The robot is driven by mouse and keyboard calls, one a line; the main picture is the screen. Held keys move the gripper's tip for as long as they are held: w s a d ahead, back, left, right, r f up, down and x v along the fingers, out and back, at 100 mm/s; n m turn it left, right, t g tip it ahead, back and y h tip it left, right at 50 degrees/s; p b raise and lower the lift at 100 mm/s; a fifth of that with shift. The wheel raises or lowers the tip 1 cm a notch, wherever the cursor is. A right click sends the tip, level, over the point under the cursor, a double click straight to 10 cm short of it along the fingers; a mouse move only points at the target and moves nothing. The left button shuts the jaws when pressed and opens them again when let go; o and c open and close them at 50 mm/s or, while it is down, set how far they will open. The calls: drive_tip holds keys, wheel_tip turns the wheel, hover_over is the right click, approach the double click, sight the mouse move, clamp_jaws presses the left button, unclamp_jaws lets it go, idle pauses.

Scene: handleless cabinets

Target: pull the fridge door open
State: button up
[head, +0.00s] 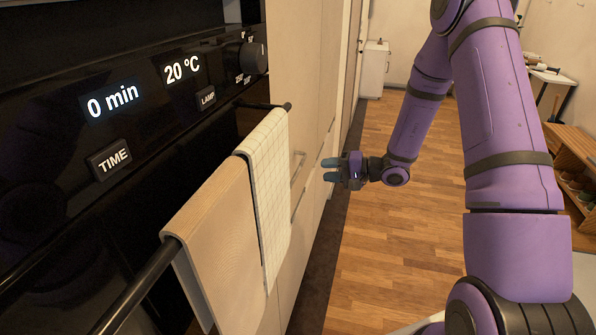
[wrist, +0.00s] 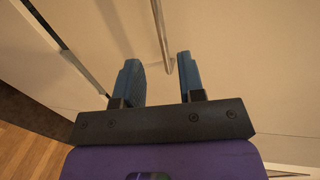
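Tall beige cabinet fronts (head: 299,75) stand past the oven in the head view; no label shows which one is the fridge door. In the wrist view, a pale front panel (wrist: 230,60) fills most of the picture. A slim metal bar handle (wrist: 161,35) runs down it, and its lower end shows between my fingers. My gripper (head: 327,169) is open with nothing held, close in front of the fronts. Its two blue fingers also show apart in the wrist view (wrist: 160,80). I cannot tell how far the handle is from the fingertips. The panel looks closed.
A black oven (head: 60,200) with a rail carrying a wooden-looking cloth (head: 220,235) and a checked towel (head: 270,180) stands at near left. The wooden floor (head: 390,260) is clear. A shoe rack (head: 575,165) stands at right, a white cabinet (head: 374,70) at the back.

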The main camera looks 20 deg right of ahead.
sight(298, 169)
drive_tip(key=x, duration=0.9)
drive_tip(key=shift+w+a, duration=0.15)
drive_tip(key=shift+a, duration=0.15)
drive_tip(key=shift+c, duration=0.2)
clamp_jaws()
